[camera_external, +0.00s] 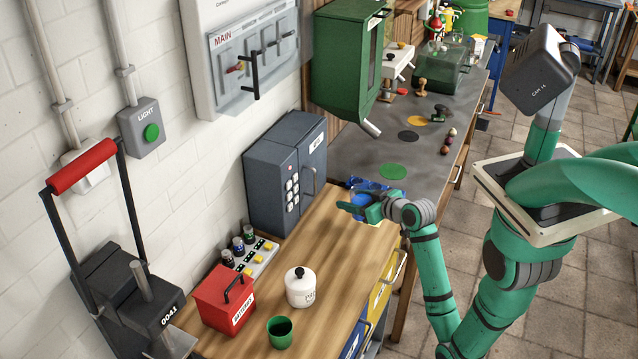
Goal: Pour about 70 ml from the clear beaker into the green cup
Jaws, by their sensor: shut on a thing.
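The green cup (280,332) stands upright on the near part of the wooden workbench, and its inside looks dark. My gripper (354,207) is over the far end of the wooden bench top, well beyond the cup and to its right. It is shut on a small vessel that looks blue, apparently the clear beaker (361,199) with blue contents. The fingers hide part of the beaker. It looks roughly upright, but I cannot tell its fill level or whether it touches the bench.
A white lidded pot (300,287) and a red box (222,300) stand close to the cup. A grey safe-like cabinet (286,172) stands by the wall. A blue tray (368,184) lies behind my gripper. The bench between gripper and pot is clear.

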